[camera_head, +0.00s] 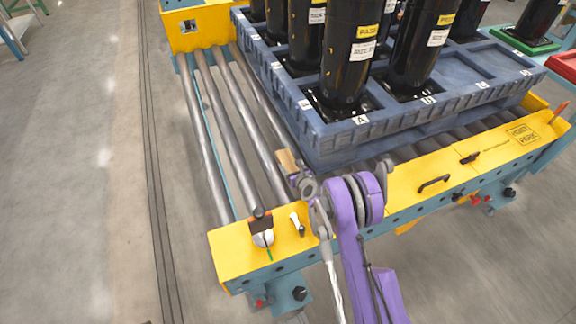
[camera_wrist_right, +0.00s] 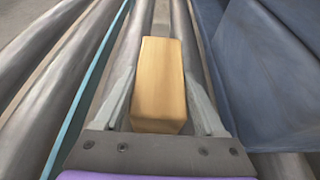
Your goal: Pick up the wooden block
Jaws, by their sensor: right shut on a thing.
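The wooden block (camera_wrist_right: 160,85) is light tan and sits between the two fingers of my right gripper (camera_wrist_right: 163,95) in the right wrist view. The fingers are shut on its sides. The metal rollers (camera_wrist_right: 108,75) lie below and beyond it; I cannot tell whether the block touches them. In the head view the block (camera_head: 287,161) shows small at the tip of my purple right arm, beside the corner of the blue pallet. The right gripper (camera_head: 295,172) there is partly hidden by the wrist. My left gripper is not in view.
The blue pallet (camera_head: 340,133) carries several black compressors (camera_head: 352,55) just right of the block. The yellow conveyor frame (camera_head: 232,262) runs along the front, with a dark-handled item (camera_head: 261,228) on it. Bare rollers (camera_head: 222,130) lie left of the pallet.

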